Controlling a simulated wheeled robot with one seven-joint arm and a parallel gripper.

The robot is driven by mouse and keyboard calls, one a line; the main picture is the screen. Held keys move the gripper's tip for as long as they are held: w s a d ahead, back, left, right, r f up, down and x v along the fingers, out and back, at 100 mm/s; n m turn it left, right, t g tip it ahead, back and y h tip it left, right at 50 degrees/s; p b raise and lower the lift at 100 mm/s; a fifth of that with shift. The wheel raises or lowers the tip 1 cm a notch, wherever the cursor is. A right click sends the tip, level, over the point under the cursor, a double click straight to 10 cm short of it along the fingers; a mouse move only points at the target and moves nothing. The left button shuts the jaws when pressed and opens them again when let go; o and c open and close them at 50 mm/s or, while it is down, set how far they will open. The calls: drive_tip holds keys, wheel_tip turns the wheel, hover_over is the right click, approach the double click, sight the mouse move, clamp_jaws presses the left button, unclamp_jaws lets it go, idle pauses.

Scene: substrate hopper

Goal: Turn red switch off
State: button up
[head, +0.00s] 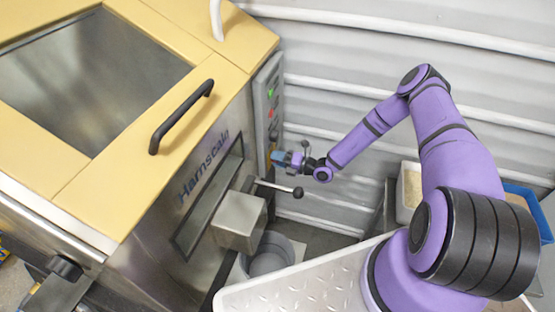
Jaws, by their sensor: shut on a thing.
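The hopper machine (215,125) stands at the left, with a narrow grey control panel (262,95) on its right end. The panel has a small green spot (270,92) and a small red spot (271,114). My gripper (279,157) is at the lower part of this panel, below the red spot. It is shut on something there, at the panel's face. The red switch is not clearly visible; the gripper's fingers cover the thing between them, so its position cannot be read.
A lever with a black ball (297,192) sticks out just below my gripper. A metal box (239,222) and a grey bucket (270,255) are under it. A black handle (181,115) is on the yellow lid. A white container (409,190) and blue crate (528,200) stand at the right.

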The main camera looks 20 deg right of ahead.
drive_tip(key=n, duration=0.7)
drive_tip(key=shift+w+d+f, duration=0.1)
drive_tip(key=shift+f, duration=0.15)
drive_tip(key=n, duration=0.7)
drive_tip(key=shift+w+d, duration=0.15)
drive_tip(key=o, duration=0.9)
drive_tip(key=shift+c, duration=0.2)
drive_tip(key=v, duration=1)
drive_tip(key=shift+s+d, duration=0.2)
drive_tip(key=shift+d, duration=0.15)
